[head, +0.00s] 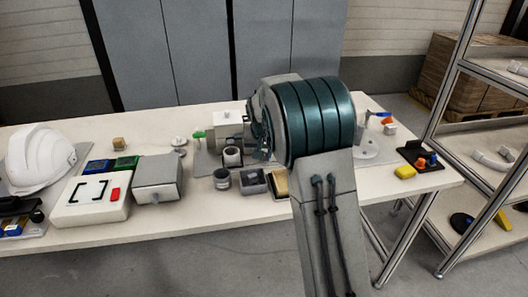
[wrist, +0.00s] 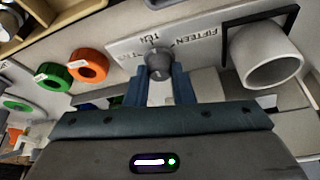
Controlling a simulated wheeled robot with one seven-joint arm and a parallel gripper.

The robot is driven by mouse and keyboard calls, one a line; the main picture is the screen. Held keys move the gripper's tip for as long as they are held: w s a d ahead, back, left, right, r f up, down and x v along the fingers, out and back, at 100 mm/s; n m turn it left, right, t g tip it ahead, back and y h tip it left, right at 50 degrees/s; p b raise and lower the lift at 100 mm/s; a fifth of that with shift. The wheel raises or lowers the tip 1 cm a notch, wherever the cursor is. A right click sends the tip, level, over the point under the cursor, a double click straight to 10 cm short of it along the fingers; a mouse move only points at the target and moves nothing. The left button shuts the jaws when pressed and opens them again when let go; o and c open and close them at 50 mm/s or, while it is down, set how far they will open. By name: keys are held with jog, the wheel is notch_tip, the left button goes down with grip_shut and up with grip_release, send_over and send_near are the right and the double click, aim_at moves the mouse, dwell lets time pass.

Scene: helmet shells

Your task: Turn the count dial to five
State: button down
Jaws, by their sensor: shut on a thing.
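The count dial is a small grey round knob (wrist: 158,65) on a pale panel (wrist: 122,46) in the wrist view. The panel carries the words TEN just above the knob and FIFTEEN to its right; lettering to the left is too blocked to read. My gripper (wrist: 159,76) has its two blue fingers on either side of the knob and is shut on it. I cannot clearly tell which mark the dial points to. In the head view my arm hides the dial.
A white cup-like cylinder (wrist: 268,57) in a black frame stands close right of the dial. On the bench (head: 160,232) are a white helmet (head: 38,158) and a grey box (head: 157,181).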

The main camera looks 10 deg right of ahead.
jog(key=shift+n, duration=0.3)
jog(key=n, duration=0.1)
jog(key=n+y, duration=0.1)
jog(key=n, duration=0.1)
jog(key=n+y, duration=0.1)
jog(key=n, duration=0.1)
jog(key=shift+d, duration=0.25)
jog(key=n+y, duration=0.1)
jog(key=n, duration=0.2)
jog(key=n+g+y+p, duration=0.1)
jog(key=n, duration=0.2)
jog(key=shift+n+y, duration=0.3)
jog(key=c, duration=1.2)
grip_release()
jog(key=shift+c, duration=0.2)
jog(key=shift+r, duration=0.1)
jog(key=p+v, duration=0.1)
jog(key=v, duration=1.2)
jog(key=shift+r, duration=0.35)
